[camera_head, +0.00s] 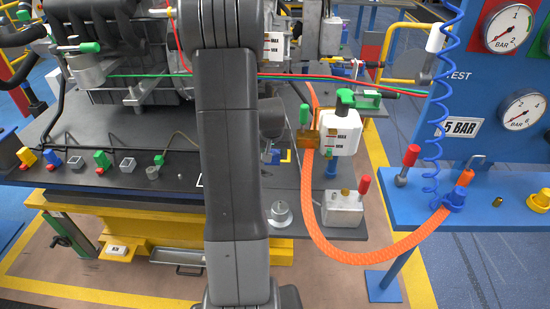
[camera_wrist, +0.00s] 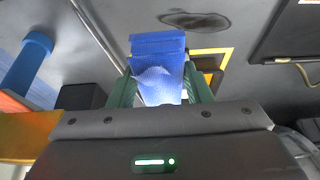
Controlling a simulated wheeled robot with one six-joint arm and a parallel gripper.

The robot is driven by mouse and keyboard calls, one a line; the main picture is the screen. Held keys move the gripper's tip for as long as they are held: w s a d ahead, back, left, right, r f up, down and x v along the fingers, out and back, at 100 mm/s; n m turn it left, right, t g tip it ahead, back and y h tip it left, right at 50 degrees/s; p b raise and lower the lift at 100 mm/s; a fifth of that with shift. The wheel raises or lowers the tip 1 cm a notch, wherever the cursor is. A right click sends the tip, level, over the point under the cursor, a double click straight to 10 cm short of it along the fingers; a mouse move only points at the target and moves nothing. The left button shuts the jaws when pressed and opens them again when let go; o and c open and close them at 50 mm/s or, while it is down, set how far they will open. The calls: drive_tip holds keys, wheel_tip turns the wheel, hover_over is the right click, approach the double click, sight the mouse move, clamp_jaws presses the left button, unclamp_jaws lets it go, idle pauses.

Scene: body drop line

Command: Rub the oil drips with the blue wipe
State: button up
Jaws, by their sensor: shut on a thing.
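In the wrist view, my gripper (camera_wrist: 160,85) is shut on the blue wipe (camera_wrist: 158,45), a folded cloth between its two green fingers. The wipe's far end sticks out past the fingertips. A dark oval oil drip (camera_wrist: 195,20) lies on the grey surface beyond the wipe, slightly to the right. The wipe and the drip appear apart in the picture; the height of the wipe above the surface cannot be told. In the head view my arm hides the gripper, and I cannot make out the wipe or any drip there.
In the head view, an orange hose (camera_head: 386,258) loops between the grey deck and the blue gauge panel (camera_head: 404,207). A white reservoir (camera_head: 341,131) and a metal block (camera_head: 343,211) with a red-topped fitting stand right of my arm.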

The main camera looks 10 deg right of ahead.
drive_tip(key=b, duration=0.4)
hover_over(274, 174)
drive_tip(key=s, duration=0.1)
drive_tip(key=shift+a+f, duration=0.2)
drive_tip(key=shift+f, duration=2.95)
drive_tip(key=shift+f, duration=0.45)
drive_tip(key=shift+a+b, duration=0.1)
drive_tip(key=shift+b, duration=0.25)
